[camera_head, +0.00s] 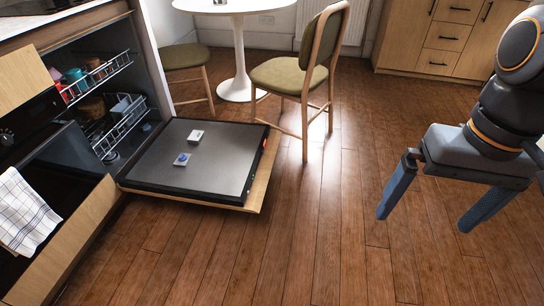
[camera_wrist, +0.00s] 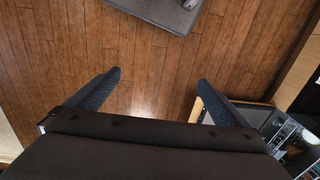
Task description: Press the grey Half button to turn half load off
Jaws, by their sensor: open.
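The dishwasher (camera_head: 190,165) stands open at the left in the head view, its door folded down flat. A thin dark strip with a small red spot (camera_head: 259,148) runs along the door's outer edge. The grey Half button cannot be made out; it is too small or hidden in both views. My gripper (camera_head: 424,221) is open and empty over the wooden floor, well to the right of the door. In the wrist view, my gripper (camera_wrist: 160,78) has its fingers wide apart over floor. Part of the door (camera_wrist: 250,112) shows at the lower right there.
Pulled-out racks (camera_head: 110,125) hold dishes. A chair (camera_head: 300,80) and a round white table (camera_head: 236,50) stand behind the door. A checked towel (camera_head: 25,212) hangs front left. Floor between door and gripper is clear.

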